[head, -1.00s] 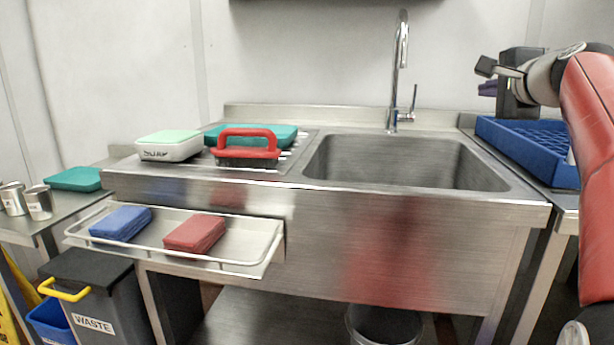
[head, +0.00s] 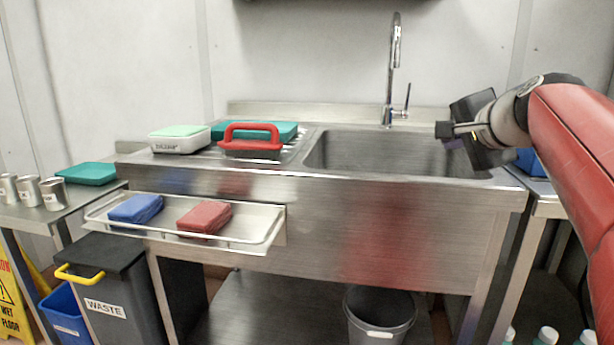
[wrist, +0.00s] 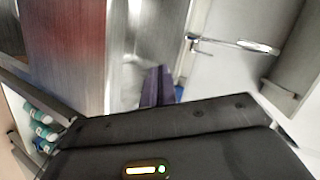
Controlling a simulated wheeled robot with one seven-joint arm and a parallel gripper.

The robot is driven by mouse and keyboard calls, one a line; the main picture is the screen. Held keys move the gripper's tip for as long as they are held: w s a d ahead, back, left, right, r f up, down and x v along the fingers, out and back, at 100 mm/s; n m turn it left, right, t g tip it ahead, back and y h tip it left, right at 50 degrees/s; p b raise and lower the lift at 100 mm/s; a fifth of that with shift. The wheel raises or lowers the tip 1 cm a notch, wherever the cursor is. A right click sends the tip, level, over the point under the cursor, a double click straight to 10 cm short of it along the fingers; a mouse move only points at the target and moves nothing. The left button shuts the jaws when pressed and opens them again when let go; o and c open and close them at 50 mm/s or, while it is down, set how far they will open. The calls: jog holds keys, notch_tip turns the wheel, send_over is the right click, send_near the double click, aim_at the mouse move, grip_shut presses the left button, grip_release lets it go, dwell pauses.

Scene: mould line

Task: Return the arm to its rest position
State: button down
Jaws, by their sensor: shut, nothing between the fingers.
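My red arm (head: 575,130) reaches in from the right side of the head view. My gripper (head: 454,144) is in front of the right part of the sink basin (head: 385,152), in the air, with its dark body hiding the basin's right corner. In the wrist view the purple fingers (wrist: 156,86) are together with nothing between them. The wrist view also shows the tap (wrist: 235,43) and the steel sink front with a red reflection.
A red-handled tool (head: 251,147), a white-and-green box (head: 179,139) and a teal tray lie on the drainboard. A wire-railed shelf (head: 262,225) holds a blue and a red sponge. A waste bin (head: 112,290) stands left, a grey bucket (head: 380,318) below, bottles (head: 546,336) lower right.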

jog(key=s+a+f+n+g, duration=0.2)
jog(key=s+a+f+n, duration=0.1)
jog(key=s+f, duration=0.5)
jog(key=s+a+f+n+g, duration=0.3)
jog(key=s+f+n, duration=0.3)
jog(key=s+f, duration=0.3)
jog(key=s+a+f+n+g+h, duration=0.1)
jog(key=s+a+f+n, duration=0.3)
jog(key=s+f, duration=0.4)
notch_tip(320, 180, down, 5)
jog(key=shift+s+a+r+g, duration=0.15)
jog(key=shift+s+g, duration=0.25)
jog(key=shift+g, duration=0.4)
